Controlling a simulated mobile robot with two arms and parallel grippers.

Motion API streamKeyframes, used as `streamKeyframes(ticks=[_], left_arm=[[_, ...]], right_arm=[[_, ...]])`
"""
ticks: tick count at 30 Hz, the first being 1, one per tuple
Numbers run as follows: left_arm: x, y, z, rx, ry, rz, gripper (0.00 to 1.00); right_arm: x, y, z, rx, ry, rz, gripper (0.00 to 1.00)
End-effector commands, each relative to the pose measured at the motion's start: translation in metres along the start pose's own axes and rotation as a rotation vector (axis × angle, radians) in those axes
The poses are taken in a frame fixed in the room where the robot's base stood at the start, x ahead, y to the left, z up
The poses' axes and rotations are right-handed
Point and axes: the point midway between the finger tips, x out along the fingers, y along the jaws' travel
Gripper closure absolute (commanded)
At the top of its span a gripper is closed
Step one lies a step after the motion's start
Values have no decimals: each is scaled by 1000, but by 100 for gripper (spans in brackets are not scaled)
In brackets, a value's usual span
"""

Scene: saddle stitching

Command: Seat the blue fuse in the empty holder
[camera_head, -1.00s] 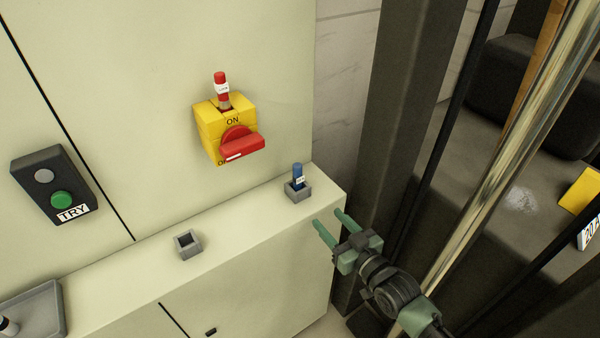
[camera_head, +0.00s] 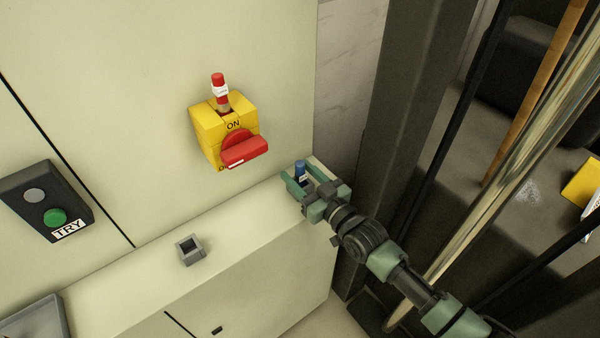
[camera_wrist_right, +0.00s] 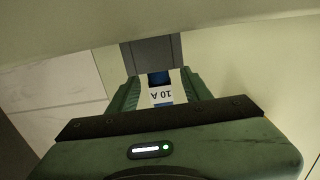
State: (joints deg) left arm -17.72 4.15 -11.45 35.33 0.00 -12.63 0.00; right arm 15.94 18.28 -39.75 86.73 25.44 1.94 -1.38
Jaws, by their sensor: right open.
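The blue fuse (camera_head: 300,168) stands upright at the right end of the ledge, where its grey holder is mostly hidden by my gripper. My right gripper (camera_head: 301,177) is open, with its fingers on either side of the fuse. In the right wrist view the blue fuse (camera_wrist_right: 161,92) with a white "10 A" label lies between the green fingers, and a grey block (camera_wrist_right: 151,54) shows beyond it. I cannot tell whether the fingers touch the fuse. An empty grey square holder (camera_head: 190,250) sits on the ledge further left. My left gripper is out of view.
A yellow switch box (camera_head: 224,128) with a red handle and a red fuse (camera_head: 219,90) on top is on the wall. A black button box (camera_head: 46,201) is at the left. A grey tray (camera_head: 35,322) is at the lower left. The ledge between the holders is clear.

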Motion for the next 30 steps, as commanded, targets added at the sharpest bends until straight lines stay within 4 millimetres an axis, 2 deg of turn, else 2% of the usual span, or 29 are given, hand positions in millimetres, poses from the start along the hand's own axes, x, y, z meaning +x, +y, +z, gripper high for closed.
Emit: streamKeyframes(ticks=[1, 6, 13, 14, 18, 19, 30], left_arm=[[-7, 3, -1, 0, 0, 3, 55], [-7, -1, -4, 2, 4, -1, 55], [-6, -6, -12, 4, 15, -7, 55], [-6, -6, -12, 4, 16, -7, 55], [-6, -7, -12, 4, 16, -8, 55], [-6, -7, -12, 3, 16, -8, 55], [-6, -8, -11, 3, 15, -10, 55]], right_arm=[[9, -1, -7, 0, 2, 0, 51], [24, 0, -2, 0, -1, 0, 51], [26, 0, -1, 0, 0, 0, 51], [26, 0, -1, 0, 0, 0, 56], [26, 0, -1, 0, 0, 0, 95], [26, 0, -1, 0, 0, 0, 100], [26, 0, -4, 0, 0, 0, 100]])
